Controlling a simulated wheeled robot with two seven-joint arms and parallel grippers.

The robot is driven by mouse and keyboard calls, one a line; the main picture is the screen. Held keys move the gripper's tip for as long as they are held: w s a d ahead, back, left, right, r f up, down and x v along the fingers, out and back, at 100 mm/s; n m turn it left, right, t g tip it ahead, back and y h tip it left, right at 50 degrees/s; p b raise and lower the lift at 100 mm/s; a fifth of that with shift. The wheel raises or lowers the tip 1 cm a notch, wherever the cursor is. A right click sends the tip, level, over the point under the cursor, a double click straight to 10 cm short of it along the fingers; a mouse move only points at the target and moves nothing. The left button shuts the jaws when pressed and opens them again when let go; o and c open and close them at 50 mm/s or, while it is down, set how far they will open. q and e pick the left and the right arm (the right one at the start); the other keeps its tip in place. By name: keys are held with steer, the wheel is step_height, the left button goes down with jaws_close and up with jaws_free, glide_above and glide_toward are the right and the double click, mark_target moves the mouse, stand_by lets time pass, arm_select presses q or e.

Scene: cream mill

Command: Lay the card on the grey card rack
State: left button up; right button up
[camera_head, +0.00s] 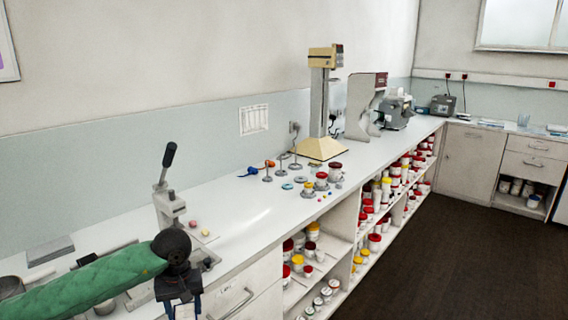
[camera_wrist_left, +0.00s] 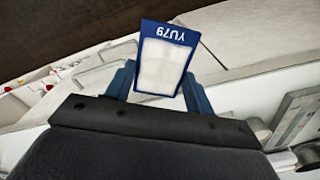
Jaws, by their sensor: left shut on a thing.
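My left gripper (camera_head: 183,297) is at the bottom left of the head view, in front of the worktop's front edge. It is shut on the card (camera_wrist_left: 163,62), which has a blue border, a white middle and the mark YU79. In the left wrist view the card stands out between the two blue fingers; in the head view only a pale bit of it shows at the bottom edge. I cannot make out the grey card rack for certain in either view. My right gripper is not in view.
The long white worktop (camera_head: 262,207) runs to the back right. A lever press (camera_head: 168,200) stands beside my left arm, and a flat grey block (camera_head: 50,250) lies at the left. Small metal pieces and jars stand further along. Shelves of jars (camera_head: 310,260) are below. The dark floor (camera_head: 450,250) is clear.

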arm_select(q)
steer(key=s+d+f+m, duration=0.3)
steer(key=d+f+m, duration=0.15)
steer(key=f, duration=0.25)
steer(key=w+a+r+n, duration=0.2)
steer(key=a+r+n, duration=0.3)
steer(key=r, duration=0.4)
steer(key=w+a+r+n, duration=0.3)
steer(key=a+r+n, duration=0.2)
steer(key=a+r, duration=0.3)
steer(key=shift+r+n, duration=0.35)
steer(key=shift+r, duration=0.95)
